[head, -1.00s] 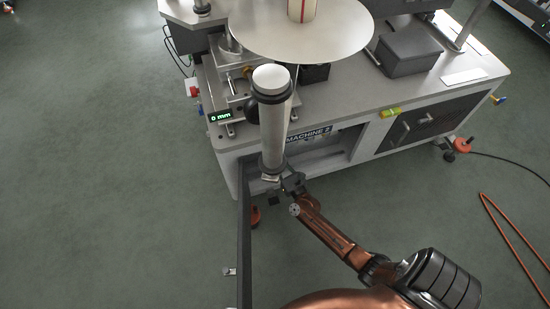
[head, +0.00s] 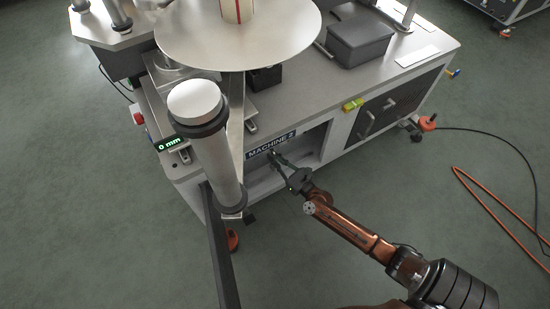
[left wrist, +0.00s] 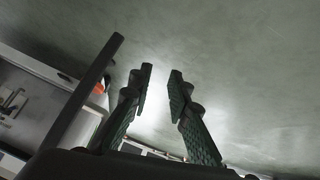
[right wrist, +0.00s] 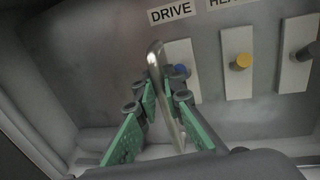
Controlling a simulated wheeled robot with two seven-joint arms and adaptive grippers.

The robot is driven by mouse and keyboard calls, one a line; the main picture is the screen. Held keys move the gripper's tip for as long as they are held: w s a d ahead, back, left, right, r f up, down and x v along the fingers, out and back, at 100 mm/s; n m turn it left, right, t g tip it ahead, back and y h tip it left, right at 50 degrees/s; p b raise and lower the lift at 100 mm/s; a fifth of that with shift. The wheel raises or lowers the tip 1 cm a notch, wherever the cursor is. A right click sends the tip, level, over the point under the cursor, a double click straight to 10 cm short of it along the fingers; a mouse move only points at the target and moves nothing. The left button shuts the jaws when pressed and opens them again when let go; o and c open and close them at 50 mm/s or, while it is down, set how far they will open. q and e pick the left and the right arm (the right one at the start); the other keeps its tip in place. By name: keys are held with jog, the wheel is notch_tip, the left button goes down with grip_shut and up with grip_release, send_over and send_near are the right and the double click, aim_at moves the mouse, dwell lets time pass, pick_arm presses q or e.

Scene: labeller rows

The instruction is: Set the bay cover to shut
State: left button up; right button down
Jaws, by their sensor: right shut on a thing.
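The bay cover (head: 221,255) is a dark panel, nearly edge-on in the head view, sticking out from the left side of the bay opening under the MACHINE 2 label. It stands open. What looks like its dark edge shows in the left wrist view (left wrist: 78,103). My right gripper (head: 274,157) is at the bay opening. In the right wrist view its fingers (right wrist: 164,92) are closed around an upright metal lever (right wrist: 156,62), in front of the DRIVE plate. My left gripper (left wrist: 161,76) is open and empty over the floor, hidden in the head view.
Inside the bay are white switch plates (right wrist: 238,65) with coloured knobs. A steel column (head: 215,160) and a round disc (head: 238,55) stand above the bay. A grey box (head: 358,42) sits on the table (head: 320,100). An orange cable (head: 495,205) lies on the floor at right.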

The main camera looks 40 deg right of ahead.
jog(key=shift+d, duration=0.3)
jog(key=c, duration=2.3)
grip_release()
jog(key=shift+s+d, duration=0.1)
jog(key=s, duration=1.2)
jog(key=shift+a, duration=0.3)
